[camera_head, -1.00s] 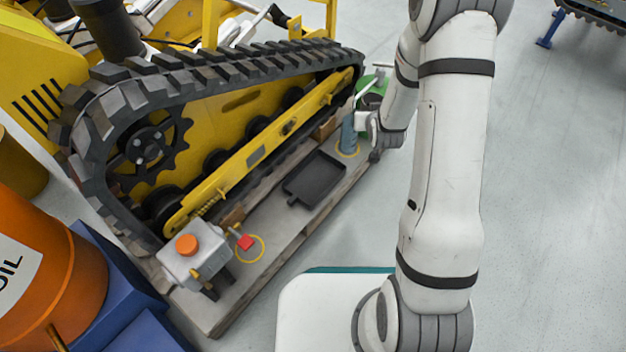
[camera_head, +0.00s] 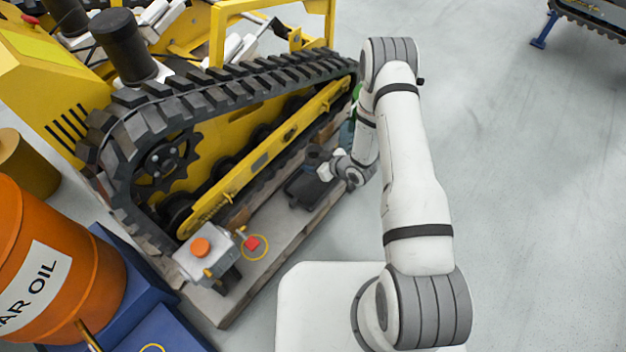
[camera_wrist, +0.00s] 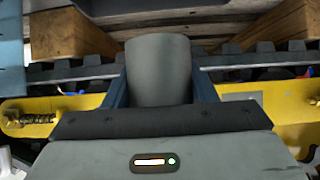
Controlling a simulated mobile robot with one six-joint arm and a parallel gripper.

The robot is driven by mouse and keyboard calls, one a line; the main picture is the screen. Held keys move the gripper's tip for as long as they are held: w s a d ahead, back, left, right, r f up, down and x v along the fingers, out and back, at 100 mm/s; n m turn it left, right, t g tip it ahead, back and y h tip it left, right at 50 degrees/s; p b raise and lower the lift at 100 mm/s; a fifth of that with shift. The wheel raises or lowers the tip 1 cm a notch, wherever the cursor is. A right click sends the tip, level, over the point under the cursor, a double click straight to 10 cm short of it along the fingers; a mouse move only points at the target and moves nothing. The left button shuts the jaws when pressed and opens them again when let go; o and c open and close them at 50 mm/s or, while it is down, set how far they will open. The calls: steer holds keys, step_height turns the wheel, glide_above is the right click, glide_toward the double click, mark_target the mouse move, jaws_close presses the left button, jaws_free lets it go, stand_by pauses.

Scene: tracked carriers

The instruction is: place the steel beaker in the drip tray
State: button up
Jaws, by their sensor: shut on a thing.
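My gripper (camera_head: 325,168) is shut on the steel beaker (camera_head: 316,156), a plain grey cylinder. In the wrist view the beaker (camera_wrist: 158,72) stands between the two blue-grey fingers of my gripper (camera_wrist: 160,88). The drip tray (camera_head: 301,192) is a dark, shallow tray on the pallet beside the track. The beaker is over or at the tray's far end in the head view. I cannot tell whether it touches the tray. My gripper and wrist hide part of the tray, and the beaker's base is hidden.
The black track (camera_head: 110,185) and its yellow frame (camera_head: 250,165) rise close behind the tray. A teal object (camera_head: 347,134) stands beyond my wrist.

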mark_target(314, 183)
step_height(314, 183, down, 10)
steer(key=b, duration=0.3)
steer(key=shift+r+b, duration=0.1)
steer(key=shift+b, duration=0.3)
steer(key=o, duration=1.2)
